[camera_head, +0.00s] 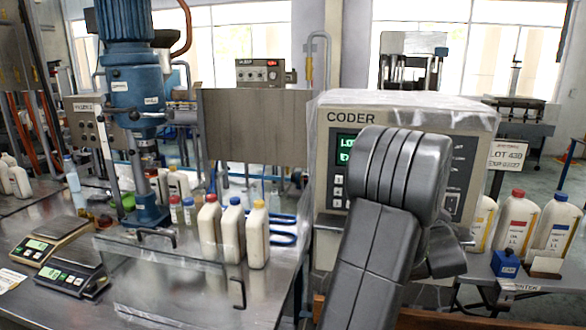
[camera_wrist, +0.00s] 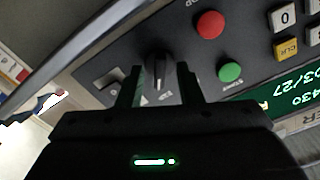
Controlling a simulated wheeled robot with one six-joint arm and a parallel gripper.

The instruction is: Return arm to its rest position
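My gripper (camera_wrist: 159,80) shows in the wrist view with its two dark fingers apart. A black rotary knob (camera_wrist: 157,66) on the coder's panel appears between the fingers, with a gap on each side. I cannot tell how far the fingertips are from the panel. In the head view my grey arm (camera_head: 385,220) is raised in front of the coder (camera_head: 420,108) and hides part of its screen and panel. The fingers are hidden there.
The wrist view shows a red button (camera_wrist: 210,24), a green button (camera_wrist: 229,71) and a keypad beside the knob. Capped bottles (camera_head: 233,232) stand on the steel bench at left, near two scales (camera_head: 72,278). More bottles (camera_head: 515,222) stand right of the coder.

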